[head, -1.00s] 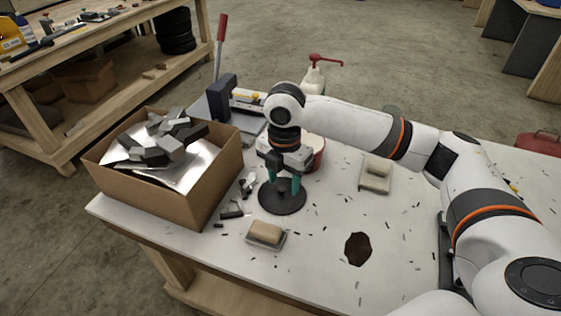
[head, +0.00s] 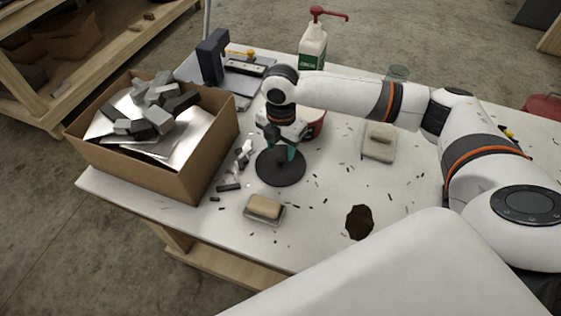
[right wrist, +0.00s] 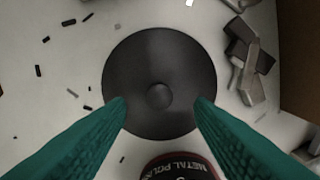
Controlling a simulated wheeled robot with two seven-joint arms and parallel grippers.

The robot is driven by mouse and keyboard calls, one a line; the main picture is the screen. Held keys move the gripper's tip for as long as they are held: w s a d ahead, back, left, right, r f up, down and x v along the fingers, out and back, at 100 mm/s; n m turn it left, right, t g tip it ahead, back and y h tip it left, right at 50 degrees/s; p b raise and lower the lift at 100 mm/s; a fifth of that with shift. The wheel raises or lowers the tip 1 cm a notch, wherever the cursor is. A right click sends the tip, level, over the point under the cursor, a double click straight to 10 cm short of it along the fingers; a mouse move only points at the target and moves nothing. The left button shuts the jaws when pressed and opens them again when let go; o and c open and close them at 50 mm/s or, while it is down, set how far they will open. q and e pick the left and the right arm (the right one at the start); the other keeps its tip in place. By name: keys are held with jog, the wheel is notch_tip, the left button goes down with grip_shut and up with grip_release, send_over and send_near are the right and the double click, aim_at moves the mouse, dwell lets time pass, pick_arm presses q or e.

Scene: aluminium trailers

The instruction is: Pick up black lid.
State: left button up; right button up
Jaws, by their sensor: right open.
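The black lid (head: 281,174) is a round dark disc lying flat on the white table, with a small round knob in its middle. It also shows in the right wrist view (right wrist: 150,68), with the knob at its centre. My right gripper (head: 283,153) points down just above the lid. Its teal fingers (right wrist: 160,108) are open, one on each side of the knob in the right wrist view, with nothing between them. I cannot tell the exact height of the fingertips over the lid. My left gripper is not in view.
A cardboard box (head: 205,160) of metal offcuts stands left of the lid. A red tin (right wrist: 178,166) is close behind it. Metal scraps (head: 243,157) lie beside the box.

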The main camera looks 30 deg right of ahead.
aim_at(281, 157)
notch_tip(281, 157, down, 4)
jog(key=shift+r, duration=0.1)
grip_shut()
jog(key=shift+r, duration=0.1)
